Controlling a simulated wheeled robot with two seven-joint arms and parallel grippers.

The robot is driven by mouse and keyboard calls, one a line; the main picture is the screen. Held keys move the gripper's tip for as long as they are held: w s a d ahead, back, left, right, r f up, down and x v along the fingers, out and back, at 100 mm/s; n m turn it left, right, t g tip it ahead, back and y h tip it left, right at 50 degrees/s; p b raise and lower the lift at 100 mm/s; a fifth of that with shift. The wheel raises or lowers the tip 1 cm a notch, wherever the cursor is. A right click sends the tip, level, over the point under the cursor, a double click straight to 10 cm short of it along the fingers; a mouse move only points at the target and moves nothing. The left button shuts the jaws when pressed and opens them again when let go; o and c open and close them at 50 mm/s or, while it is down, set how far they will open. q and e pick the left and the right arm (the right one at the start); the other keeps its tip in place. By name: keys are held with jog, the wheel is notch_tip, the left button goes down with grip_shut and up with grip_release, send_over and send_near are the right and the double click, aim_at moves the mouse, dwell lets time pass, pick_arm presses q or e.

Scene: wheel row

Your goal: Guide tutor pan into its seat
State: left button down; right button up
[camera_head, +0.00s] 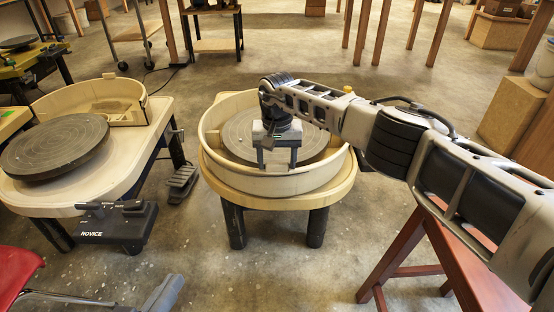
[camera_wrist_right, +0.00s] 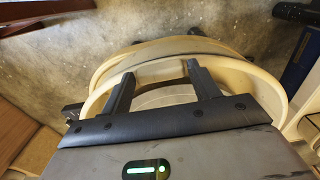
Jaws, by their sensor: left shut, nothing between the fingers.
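The tutor pan (camera_head: 225,172) is a cream, round-walled pan on the middle wheel table, around a grey wheel head (camera_head: 240,140). Its curved wall also shows in the right wrist view (camera_wrist_right: 99,103). It looks level; whether it is fully down in its seat, I cannot tell. My right gripper (camera_head: 277,168) is over the near side of the pan, pointing down. In the right wrist view its two fingers (camera_wrist_right: 160,82) are wide apart, with no object pinched between them. My left gripper (camera_head: 160,294) shows only in part at the bottom edge, low and away from the pan.
A second wheel table (camera_head: 30,193) stands at left, with a dark wheel head (camera_head: 55,145) and a partial cream pan wall (camera_head: 65,97). A red-brown stand (camera_head: 425,250) is at right.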

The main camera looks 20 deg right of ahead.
jog(key=shift+r, duration=0.2)
dwell(0.5)
jog(key=shift+r+p, duration=0.75)
jog(key=shift+r, duration=0.35)
jog(key=shift+s+r, duration=0.1)
jog(key=shift+r, duration=0.35)
jog(key=o, duration=0.6)
jog(key=shift+c, duration=0.2)
jog(key=shift+o, duration=0.7)
